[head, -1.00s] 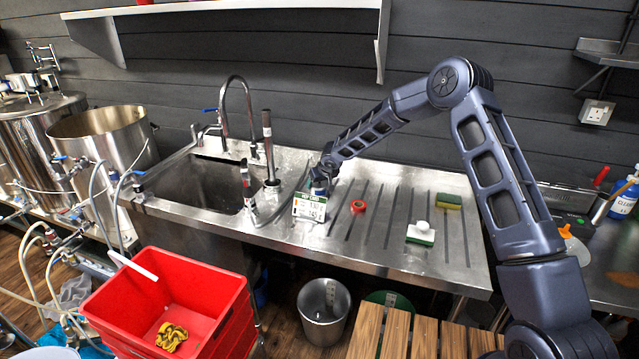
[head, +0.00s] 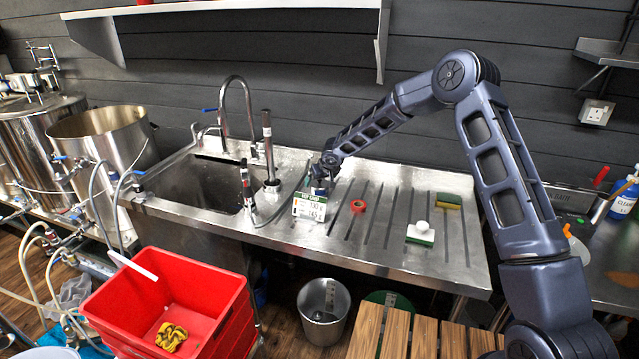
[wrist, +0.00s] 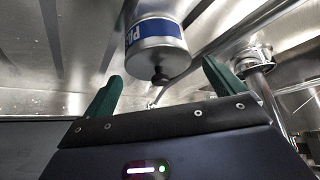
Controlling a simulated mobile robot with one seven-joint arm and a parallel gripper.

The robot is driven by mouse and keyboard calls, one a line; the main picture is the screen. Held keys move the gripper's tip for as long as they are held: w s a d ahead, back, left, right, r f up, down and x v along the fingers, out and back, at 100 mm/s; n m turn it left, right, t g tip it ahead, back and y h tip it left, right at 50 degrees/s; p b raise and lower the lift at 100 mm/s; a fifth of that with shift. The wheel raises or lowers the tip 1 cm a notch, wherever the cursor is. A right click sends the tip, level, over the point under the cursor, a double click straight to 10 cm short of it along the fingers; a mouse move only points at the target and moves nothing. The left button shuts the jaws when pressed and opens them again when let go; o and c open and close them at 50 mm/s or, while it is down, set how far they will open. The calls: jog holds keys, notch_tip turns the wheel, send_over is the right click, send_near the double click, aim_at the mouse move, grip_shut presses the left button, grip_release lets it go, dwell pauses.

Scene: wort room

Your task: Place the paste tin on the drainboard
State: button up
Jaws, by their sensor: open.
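The paste tin (wrist: 157,42) shows in the wrist view as a silver can with a blue label band and a dark knob on its near end. My gripper (wrist: 162,70) has its two green fingers spread, one on each side, with a gap to the tin. The tin appears against the steel drainboard (wrist: 60,75); I cannot tell exactly how its base meets it. The tin is not clearly visible there.
A red ring-like item (head: 358,206), a white-topped sponge (head: 421,234) and a yellow-green sponge (head: 449,200) lie to the right. The sink (head: 200,185) with its tap is left. Bare grooved steel lies between them.

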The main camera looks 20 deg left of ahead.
jog(key=v, duration=1)
jog(key=shift+d, duration=0.15)
jog(key=s+d+r+m+t+h, duration=0.1)
jog(key=s+d+r+h, duration=0.1)
jog(key=d+r, duration=0.75)
jog(key=s+d+r+m+h, duration=0.15)
jog(key=d+r, duration=0.25)
jog(key=d, duration=1.1)
jog(key=s+d+r+m+t+h, duration=0.1)
jog(key=s+d+r+m+h, duration=0.1)
jog(key=d+r, duration=0.75)
jog(key=s+d+r+m+g, duration=0.2)
jog(key=s+d+m, duration=0.2)
jog(key=s+d, duration=1.7)
jog(key=s+d+f, duration=0.2)
jog(key=s+d, duration=0.2)
jog(key=s, duration=0.4)
jog(key=shift+s+y, duration=0.25)
jog(key=shift+y, duration=0.2)
jog(key=shift+d+m, duration=0.1)
jog(key=shift+m, duration=0.15)
